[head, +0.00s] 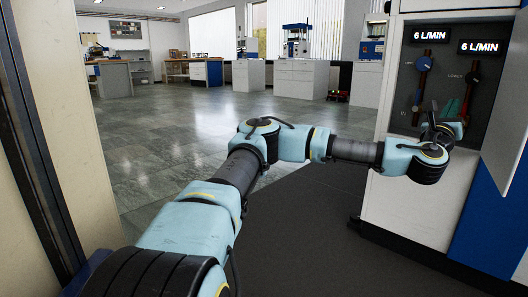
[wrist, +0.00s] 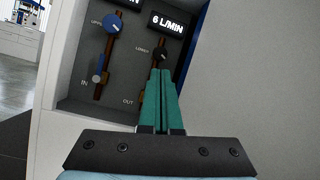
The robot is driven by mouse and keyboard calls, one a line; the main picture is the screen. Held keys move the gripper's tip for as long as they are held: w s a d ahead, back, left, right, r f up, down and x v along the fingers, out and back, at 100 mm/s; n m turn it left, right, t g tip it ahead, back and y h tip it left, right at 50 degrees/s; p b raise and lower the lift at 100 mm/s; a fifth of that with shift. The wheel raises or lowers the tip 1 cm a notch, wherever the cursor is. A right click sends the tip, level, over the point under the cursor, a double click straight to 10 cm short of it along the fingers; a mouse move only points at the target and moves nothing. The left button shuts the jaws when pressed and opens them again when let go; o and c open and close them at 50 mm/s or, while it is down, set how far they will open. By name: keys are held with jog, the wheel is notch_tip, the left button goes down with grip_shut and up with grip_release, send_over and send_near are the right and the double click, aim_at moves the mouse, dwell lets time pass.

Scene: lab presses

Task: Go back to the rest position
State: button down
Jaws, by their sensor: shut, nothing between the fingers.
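My gripper (wrist: 161,100) is shut and empty, its two green fingers together in the wrist view. The fingertips point at the recessed panel (wrist: 82,65) and overlap the area of the lower black knob (wrist: 161,54). I cannot tell whether they touch it. In the head view my arm reaches right, and the gripper (head: 455,127) is partly hidden by my wrist in front of the panel. A blue knob (wrist: 113,23) on the upper slider sits left of the fingers. Both displays in the head view (head: 430,34) read 6 L/MIN.
The white cabinet (head: 405,210) holds the panel, and an open door (head: 508,115) stands at its right. A cream panel edge (head: 85,110) is close on the left. The floor (head: 165,125) between is clear. Benches (head: 300,80) with equipment stand far back.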

jog(key=s+d+f+m+g+h, duration=0.1)
jog(key=s+f+m+g, duration=0.45)
jog(key=m, duration=0.35)
jog(key=s+d+f+m+g, duration=0.1)
jog(key=s+f+m+g, duration=0.35)
jog(key=f+m, duration=0.35)
jog(key=w+a+f+m+g+y, duration=0.2)
jog(key=a+f+m+y, duration=0.4)
jog(key=a+f+m, duration=0.35)
jog(key=w+a+f+m+y, duration=0.2)
jog(key=a+y, duration=0.1)
jog(key=a, duration=0.9)
jog(key=w+a+f+m+y, duration=0.1)
jog(key=w+a+f+y, duration=0.2)
jog(key=a, duration=0.9)
jog(key=s+a+r+m+g+y, duration=0.1)
jog(key=s+a+r+y, duration=0.25)
jog(key=a, duration=0.75)
jog(key=s+a+r+y, duration=0.2)
jog(key=s+a, duration=0.2)
jog(key=a, duration=0.7)
notch_tip(320, 180, up, 52)
jog(key=s+g+p, duration=0.1)
jog(key=s+p, duration=0.1)
jog(key=p, duration=4.9)
jog(key=shift+s+a+f+p, duration=0.15)
jog(key=shift+a+f+p, duration=0.1)
jog(key=shift+a+p, duration=0.2)
